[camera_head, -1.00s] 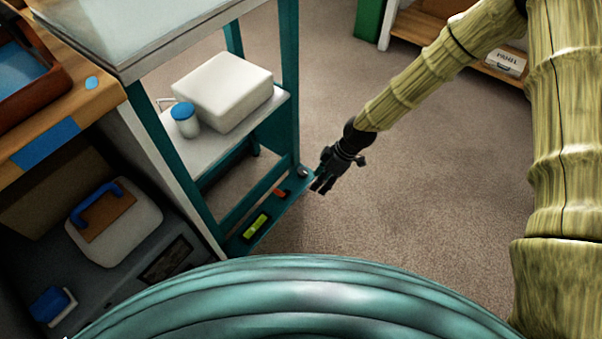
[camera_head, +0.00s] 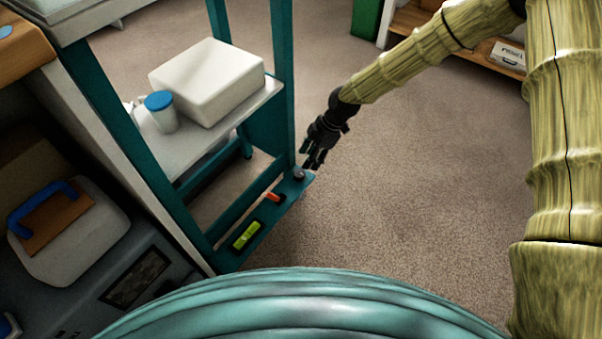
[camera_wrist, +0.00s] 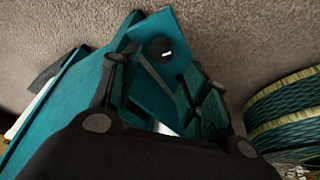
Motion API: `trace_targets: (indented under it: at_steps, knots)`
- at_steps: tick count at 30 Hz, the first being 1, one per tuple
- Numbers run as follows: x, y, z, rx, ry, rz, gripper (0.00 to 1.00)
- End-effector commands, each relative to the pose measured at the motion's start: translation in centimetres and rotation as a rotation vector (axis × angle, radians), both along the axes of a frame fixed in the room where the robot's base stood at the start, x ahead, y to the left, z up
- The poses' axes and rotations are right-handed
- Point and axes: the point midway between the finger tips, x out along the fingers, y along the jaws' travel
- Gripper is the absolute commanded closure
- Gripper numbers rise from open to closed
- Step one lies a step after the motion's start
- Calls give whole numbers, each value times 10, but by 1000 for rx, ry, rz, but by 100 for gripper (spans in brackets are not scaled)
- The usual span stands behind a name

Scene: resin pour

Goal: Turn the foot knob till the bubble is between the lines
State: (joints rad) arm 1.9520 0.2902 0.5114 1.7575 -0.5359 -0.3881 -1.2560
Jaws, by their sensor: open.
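The foot knob (camera_head: 299,173) is a small dark round knob at the near right end of the teal stand's low rail (camera_head: 255,222). In the wrist view the knob (camera_wrist: 160,49) is a dark disc with a pale mark, on a teal plate beyond my fingertips. The yellow-green level (camera_head: 246,235) lies on the same rail; its bubble and lines are too small to read. My gripper (camera_head: 309,163) is open and empty, close above and beside the knob. Its fingers also show in the wrist view (camera_wrist: 165,88), spread apart with the knob seen between and past them.
An orange-red piece (camera_head: 272,197) sits on the rail between level and knob. The stand's shelf holds a white box (camera_head: 207,82) and a blue-lidded jar (camera_head: 161,112). A teal post rises beside my gripper. Carpet (camera_head: 400,180) to the right is clear.

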Motion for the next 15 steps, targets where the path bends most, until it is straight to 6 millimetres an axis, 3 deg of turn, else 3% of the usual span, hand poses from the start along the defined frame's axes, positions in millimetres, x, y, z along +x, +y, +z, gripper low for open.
trace_targets:
  at_steps: [6,15]
  knots:
    - [-3,12,-39,0,2,-1,55]
    - [-5,27,-74,0,0,-3,55]
